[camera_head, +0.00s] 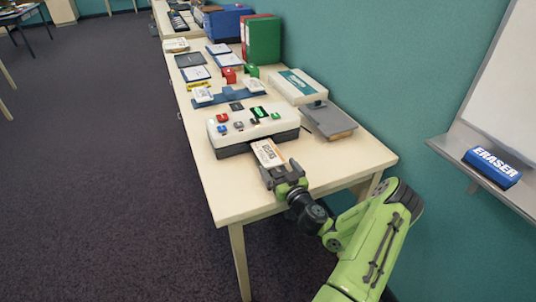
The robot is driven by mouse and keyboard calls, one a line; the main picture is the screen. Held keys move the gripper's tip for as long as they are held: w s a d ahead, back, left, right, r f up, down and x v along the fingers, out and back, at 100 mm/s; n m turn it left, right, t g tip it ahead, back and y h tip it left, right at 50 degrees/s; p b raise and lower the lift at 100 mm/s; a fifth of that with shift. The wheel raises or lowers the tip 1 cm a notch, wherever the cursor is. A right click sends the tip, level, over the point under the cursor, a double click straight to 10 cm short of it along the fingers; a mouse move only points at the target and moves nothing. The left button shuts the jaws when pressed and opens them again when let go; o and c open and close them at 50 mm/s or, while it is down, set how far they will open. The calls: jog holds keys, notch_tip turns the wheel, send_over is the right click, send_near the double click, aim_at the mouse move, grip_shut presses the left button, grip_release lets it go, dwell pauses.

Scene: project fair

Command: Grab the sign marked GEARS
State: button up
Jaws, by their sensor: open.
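A white sign card (267,152) with dark lettering and a small orange mark lies near the front edge of the table, just in front of the control box. Its lettering is turned and too small for me to read surely as GEARS. My gripper (280,174) is at the near end of this card, with its fingers open. I cannot tell whether the card's edge is between the fingers. Other small white cards, one on the left (203,95) and one on the right (254,86), stand at a blue holder (228,97); their words are not readable.
A white control box (246,128) with coloured buttons stands right behind the card. A grey tablet-like object (327,119) and a white box (296,86) are at the right. Binders (263,40) stand farther back. The table's front right corner (350,160) is clear.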

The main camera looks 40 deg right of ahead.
jog(key=shift+x, duration=1)
jog(key=c, duration=1)
jog(key=shift+s, duration=0.1)
